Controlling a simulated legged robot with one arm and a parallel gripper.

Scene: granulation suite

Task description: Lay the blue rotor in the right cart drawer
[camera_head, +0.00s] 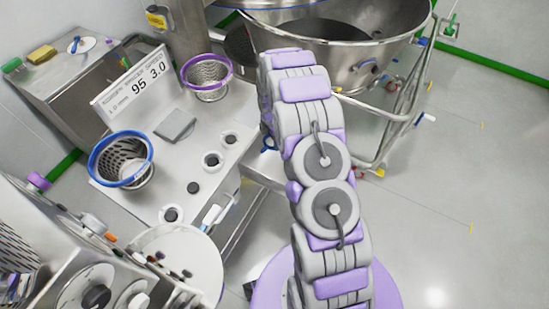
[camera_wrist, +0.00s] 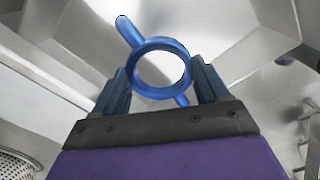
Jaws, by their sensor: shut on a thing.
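In the wrist view, my gripper (camera_wrist: 158,70) is shut on the blue rotor (camera_wrist: 160,43). The rotor is a ring with arms sticking out at upper left and lower right, and the ring sits between the two fingers. A wide grey metal surface lies behind it; I cannot tell how far off. In the head view my arm hides most of the gripper. A small blue bit (camera_head: 268,144) shows at the arm's left edge, probably the rotor. I cannot make out the right cart drawer in either view.
A steel bench (camera_head: 160,197) at left holds a blue-rimmed basket (camera_head: 121,160), a purple-rimmed basket (camera_head: 206,77), a grey square plate (camera_head: 175,124) and a display sign (camera_head: 132,88). A large steel bowl (camera_head: 335,45) on a tubular frame stands behind my arm. The floor (camera_head: 460,180) at right is clear.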

